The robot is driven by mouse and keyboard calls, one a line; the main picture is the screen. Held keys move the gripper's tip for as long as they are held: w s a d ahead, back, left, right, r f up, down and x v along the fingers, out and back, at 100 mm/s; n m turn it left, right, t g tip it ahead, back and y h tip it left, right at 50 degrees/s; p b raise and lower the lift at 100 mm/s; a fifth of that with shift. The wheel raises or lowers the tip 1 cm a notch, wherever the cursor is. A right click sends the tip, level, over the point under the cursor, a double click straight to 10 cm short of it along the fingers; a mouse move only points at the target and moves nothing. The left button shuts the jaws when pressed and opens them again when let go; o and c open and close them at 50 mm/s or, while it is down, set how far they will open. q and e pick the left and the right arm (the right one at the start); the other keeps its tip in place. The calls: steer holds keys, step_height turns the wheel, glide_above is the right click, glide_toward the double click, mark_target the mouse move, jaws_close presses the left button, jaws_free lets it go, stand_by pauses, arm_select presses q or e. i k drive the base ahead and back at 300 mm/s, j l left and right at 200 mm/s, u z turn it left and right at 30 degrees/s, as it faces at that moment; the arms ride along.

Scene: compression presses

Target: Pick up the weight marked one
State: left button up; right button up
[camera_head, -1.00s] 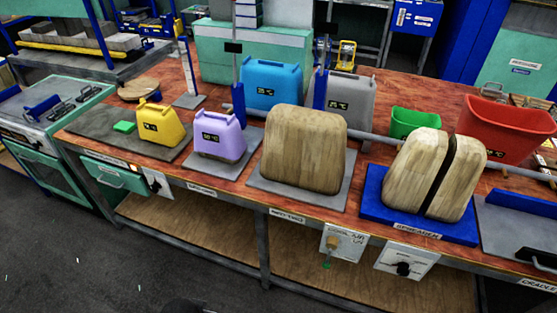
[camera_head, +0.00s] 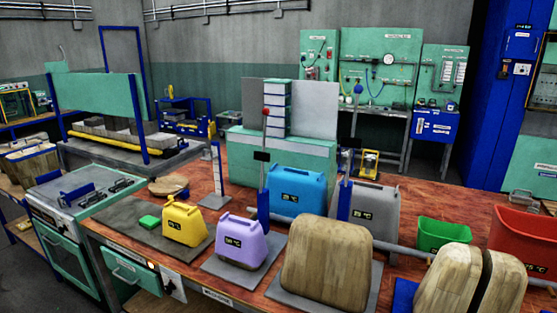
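I cannot make out a weight marked one in the head view. Jug-shaped blocks with small dark labels stand on the red-brown bench: a yellow one (camera_head: 184,222), a purple one (camera_head: 241,242), a blue one (camera_head: 296,190) and a grey one (camera_head: 375,212). Their labels are too small to read surely, though some seem to end in °C. Grey blocks (camera_head: 110,132) sit under a green plate on the left rig, with no readable mark. Neither of my grippers is in view.
A wooden block (camera_head: 325,262) and a split wooden block (camera_head: 455,283) stand at the front right. A green bin (camera_head: 443,234) and a red bin (camera_head: 525,236) are behind.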

mark_target(86, 204)
steer(key=u, duration=1.4)
